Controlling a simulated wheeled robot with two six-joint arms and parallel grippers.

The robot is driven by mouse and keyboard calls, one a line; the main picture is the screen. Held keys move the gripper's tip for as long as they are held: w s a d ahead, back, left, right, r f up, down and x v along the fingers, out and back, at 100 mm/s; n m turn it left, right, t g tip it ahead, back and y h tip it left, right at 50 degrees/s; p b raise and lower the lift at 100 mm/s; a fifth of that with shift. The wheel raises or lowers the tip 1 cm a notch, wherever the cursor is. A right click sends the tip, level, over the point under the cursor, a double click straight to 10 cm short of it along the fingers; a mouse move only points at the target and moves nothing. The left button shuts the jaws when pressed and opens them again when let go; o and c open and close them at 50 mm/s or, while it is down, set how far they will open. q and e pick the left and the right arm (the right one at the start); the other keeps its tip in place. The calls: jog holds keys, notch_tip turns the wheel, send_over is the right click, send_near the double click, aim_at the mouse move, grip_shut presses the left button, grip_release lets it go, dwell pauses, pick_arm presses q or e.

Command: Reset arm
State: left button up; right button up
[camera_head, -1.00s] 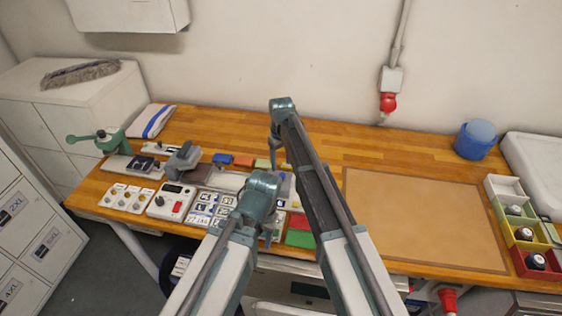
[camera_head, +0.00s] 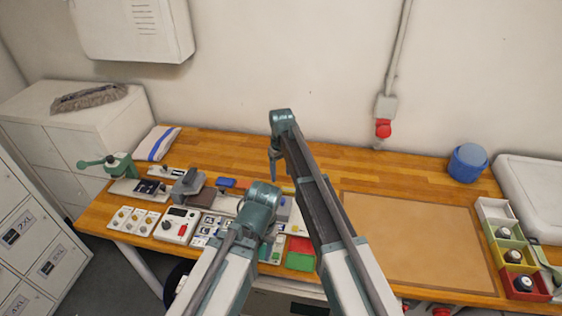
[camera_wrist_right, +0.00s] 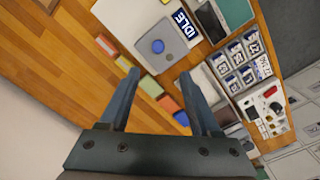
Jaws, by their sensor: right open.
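My right gripper (camera_head: 274,162) hangs above the back middle of the wooden bench (camera_head: 330,150), its fingers pointing down. In the right wrist view my right gripper (camera_wrist_right: 158,75) has its two fingers spread, with nothing between them. Behind the fingers lie small coloured blocks (camera_wrist_right: 152,87) and a grey device with a blue button (camera_wrist_right: 158,46), beside an "IDLE" sign (camera_wrist_right: 185,23). My left arm comes in at lower middle, and its bent teal joint covers part of the bench. My left gripper cannot be made out.
A brown mat (camera_head: 415,240) lies bare at right. Beyond it are coloured bins (camera_head: 506,258), a blue tub (camera_head: 467,163) and a white lid or tray (camera_head: 530,190). A green press (camera_head: 118,166), a folded striped cloth (camera_head: 158,143) and a control box (camera_head: 176,224) are at left.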

pick_arm(q)
notch_tip(320, 180, down, 14)
jog(key=b, duration=1.3)
jog(key=shift+b, duration=0.35)
pick_arm(e)
jog(key=s+d+f+m, duration=0.1)
jog(key=s+f, duration=0.3)
jog(key=s, duration=0.6)
jog(key=s+d+f+m, duration=0.1)
jog(key=s+d+f, duration=0.2)
jog(key=s, duration=0.7)
jog(key=s+d+f+m+h, duration=0.1)
jog(key=s+d+f, duration=0.1)
jog(key=s+f, duration=0.5)
jog(key=s, duration=0.4)
